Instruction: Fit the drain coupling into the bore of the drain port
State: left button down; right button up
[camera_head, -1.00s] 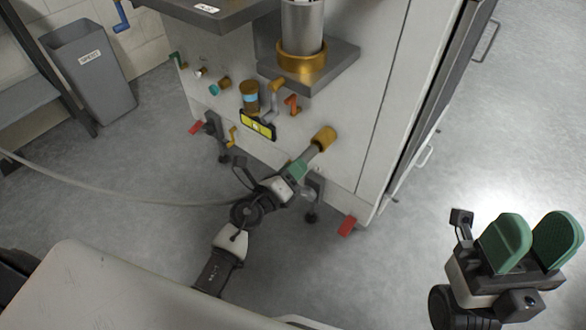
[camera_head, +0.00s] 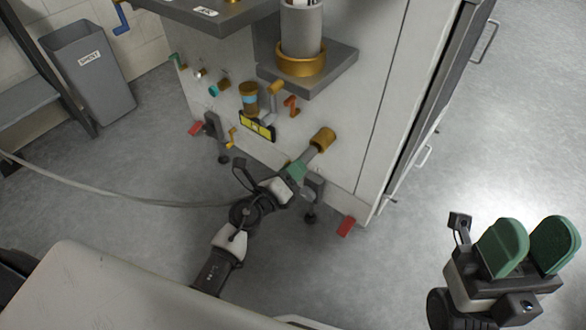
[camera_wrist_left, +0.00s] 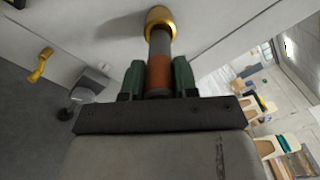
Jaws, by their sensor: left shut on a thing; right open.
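My left gripper (camera_head: 295,172) is shut on the drain coupling (camera_head: 310,154), a grey tube. In the left wrist view, the coupling (camera_wrist_left: 158,74) has an orange-brown band between the green fingers (camera_wrist_left: 158,82) and a grey section beyond. Its far end meets the brass drain port (camera_wrist_left: 160,17) on the white machine panel, roughly in line with it. The port also shows in the head view (camera_head: 323,138). The port's rim hides the coupling's end, so I cannot tell how deep it sits. My right gripper (camera_head: 528,246) is open and empty, far to the right, above the floor.
The white machine (camera_head: 345,90) carries several small valves and fittings left of the port, and a yellow label (camera_head: 257,127). A grey bin (camera_head: 88,75) stands at the left. A pale hose (camera_head: 120,197) crosses the floor. Floor at right is clear.

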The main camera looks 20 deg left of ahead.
aim_at(307, 156)
pick_arm(q)
jog(key=shift+x, duration=2.75)
jog(key=c, duration=0.8)
grip_release()
jog(key=v, duration=1)
jog(key=shift+s+a+p, duration=0.15)
jog(key=shift+s+p, duration=0.15)
jog(key=shift+s, duration=0.05)
